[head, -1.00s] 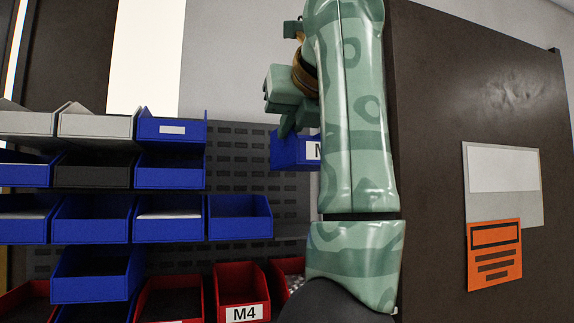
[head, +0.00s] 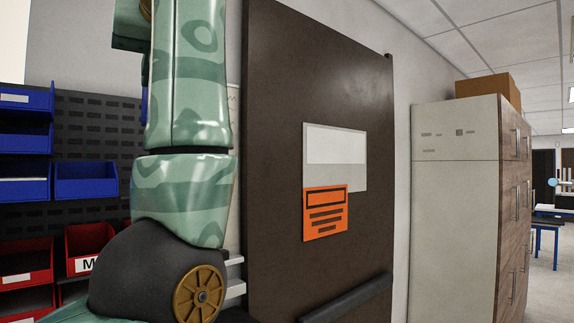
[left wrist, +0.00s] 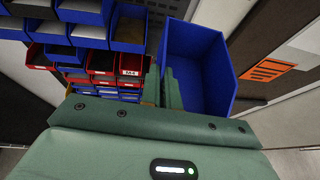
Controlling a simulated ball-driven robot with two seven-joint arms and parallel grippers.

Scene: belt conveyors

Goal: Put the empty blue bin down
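The blue bin (left wrist: 202,70) shows large in the left wrist view, its open side toward the camera, and the part of its inside that I see is empty. My left gripper (left wrist: 163,88) has its two fingers close together at the bin's left wall, one on each side of it, so it is shut on that wall. In the head view only a thin blue sliver of the bin (head: 144,106) shows behind my left arm, and the fingertips are hidden. My right gripper is in neither view.
A rack of blue bins (head: 86,181) and red bins (head: 88,239) stands at the left. A dark brown panel (head: 275,130) with an orange notice (head: 325,213) is close to the right of my arm. Farther right is a pale cabinet (head: 455,200) with a cardboard box (head: 490,88) on top.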

